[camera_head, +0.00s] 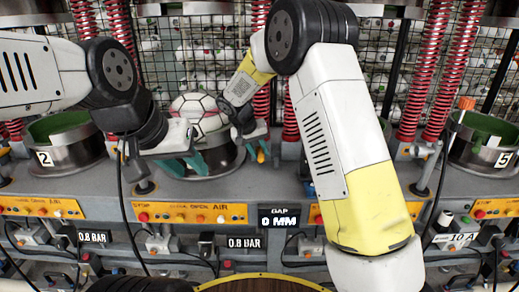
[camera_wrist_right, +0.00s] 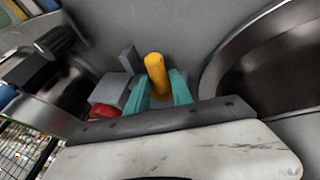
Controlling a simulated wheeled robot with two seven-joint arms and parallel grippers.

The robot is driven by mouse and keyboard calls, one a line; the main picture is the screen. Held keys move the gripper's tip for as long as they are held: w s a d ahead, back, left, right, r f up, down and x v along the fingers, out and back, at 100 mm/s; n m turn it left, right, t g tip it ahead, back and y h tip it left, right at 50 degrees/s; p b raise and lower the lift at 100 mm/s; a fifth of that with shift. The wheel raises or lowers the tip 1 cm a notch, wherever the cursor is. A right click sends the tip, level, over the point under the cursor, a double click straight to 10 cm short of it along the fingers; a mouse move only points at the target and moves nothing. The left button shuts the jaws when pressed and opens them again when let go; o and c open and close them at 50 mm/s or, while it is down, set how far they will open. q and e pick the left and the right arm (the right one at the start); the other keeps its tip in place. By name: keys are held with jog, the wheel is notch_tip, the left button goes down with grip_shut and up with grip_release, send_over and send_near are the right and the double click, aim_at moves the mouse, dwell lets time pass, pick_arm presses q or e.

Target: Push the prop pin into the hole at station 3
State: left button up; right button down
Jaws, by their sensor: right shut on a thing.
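The prop pin, a yellow-orange round-ended rod, stands between the teal fingers of my right gripper (camera_wrist_right: 158,90) in the right wrist view, where its end (camera_wrist_right: 154,62) shows. In the head view the pin (camera_head: 261,156) shows small at my right gripper (camera_head: 257,148), beside the middle station. My right gripper is shut on it. My left gripper (camera_head: 186,164) is at the front of the middle station, its teal fingers apart and apparently empty. The station's number and the hole are not visible.
A display (camera_head: 279,217) reads GAP 0 MM. Button panels (camera_head: 190,213) run along the front. A grey block (camera_wrist_right: 113,89) and a red part (camera_wrist_right: 104,111) lie close beside the right fingers.

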jog(key=shift+w, duration=0.2)
jog(key=c, duration=1)
grip_release()
jog(key=shift+c, duration=0.2)
jog(key=v, duration=0.7)
jog(key=shift+s+a+r, duration=0.15)
jog(key=shift+r, duration=0.2)
jog(key=s+d+r+y, duration=0.2)
jog(key=s+d+r, duration=0.4)
jog(key=d, duration=0.1)
jog(key=s+d+r+t+y, duration=0.1)
jog(key=s+d, duration=0.4)
jog(key=s, duration=0.7)
jog(key=s+d+r+y, duration=0.2)
jog(key=s+d, duration=0.3)
jog(key=s, duration=0.8)
jog(key=shift+s+t+y, duration=0.2)
jog(key=shift+t+y, duration=0.1)
jog(key=shift+t, duration=0.1)
